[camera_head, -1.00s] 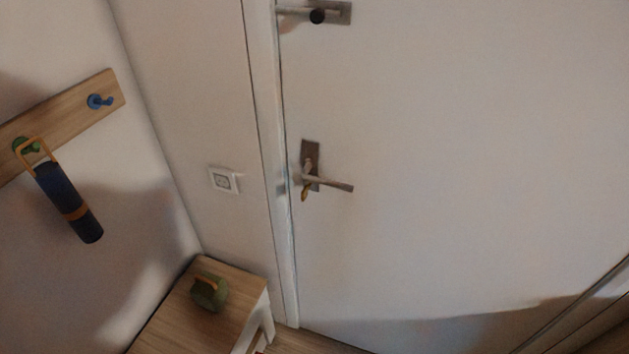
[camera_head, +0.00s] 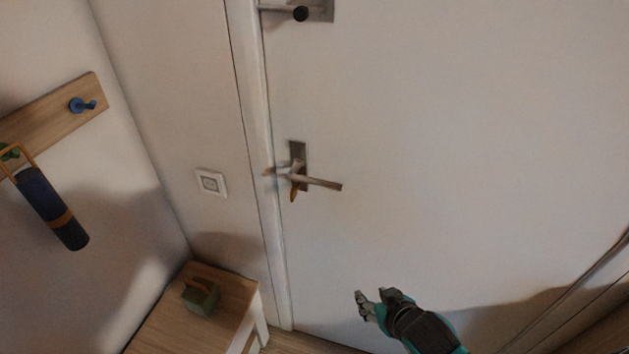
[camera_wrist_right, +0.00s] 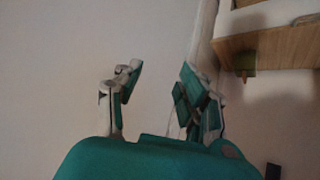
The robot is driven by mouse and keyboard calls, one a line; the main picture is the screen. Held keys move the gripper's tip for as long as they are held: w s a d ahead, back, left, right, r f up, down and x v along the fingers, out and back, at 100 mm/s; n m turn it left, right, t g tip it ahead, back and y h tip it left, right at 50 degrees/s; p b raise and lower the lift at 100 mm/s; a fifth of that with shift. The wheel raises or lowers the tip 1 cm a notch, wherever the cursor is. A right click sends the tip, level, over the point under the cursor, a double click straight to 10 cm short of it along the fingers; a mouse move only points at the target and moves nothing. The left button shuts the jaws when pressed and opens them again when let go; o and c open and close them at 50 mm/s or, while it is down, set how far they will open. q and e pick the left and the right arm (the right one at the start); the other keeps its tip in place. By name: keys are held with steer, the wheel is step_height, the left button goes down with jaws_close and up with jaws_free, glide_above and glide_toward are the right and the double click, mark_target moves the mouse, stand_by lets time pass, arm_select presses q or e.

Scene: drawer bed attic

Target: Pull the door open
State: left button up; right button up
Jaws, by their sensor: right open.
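The white door (camera_head: 450,140) fills the middle and right of the head view and looks shut against its frame. Its lever handle (camera_head: 322,183) points right from an upright metal plate, with a small brass-coloured piece below the pivot. My right gripper (camera_head: 369,300) is open and empty, below and to the right of the handle, apart from it. In the right wrist view the right gripper (camera_wrist_right: 160,90) has its fingers spread with nothing between them; the handle does not show there. My left gripper is not in view.
A latch (camera_head: 300,13) sits higher on the door. A light switch (camera_head: 211,182) is on the wall left of the frame. A low wooden bench (camera_head: 235,290) with a green object (camera_head: 200,297) stands below. A dark blue cylinder (camera_head: 50,208) hangs from a hook rail (camera_head: 60,115).

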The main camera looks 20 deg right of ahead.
steer(key=w+d+r+t+y, duration=0.25)
steer(key=w+r+t, duration=0.3)
steer(key=w, duration=0.35)
steer(key=n+g+y, duration=0.4)
steer(key=n+y, duration=0.4)
steer(key=y, duration=0.4)
glide_toward(321, 182)
steer(key=p+x, duration=0.2)
steer(key=x, duration=0.3)
steer(key=p+x, duration=0.2)
steer(key=x, duration=0.3)
steer(key=shift+w+d+f, duration=0.1)
steer(key=shift+w+f, duration=0.15)
steer(key=shift+x, duration=0.8)
steer(key=shift+f, duration=0.1)
jaws_close()
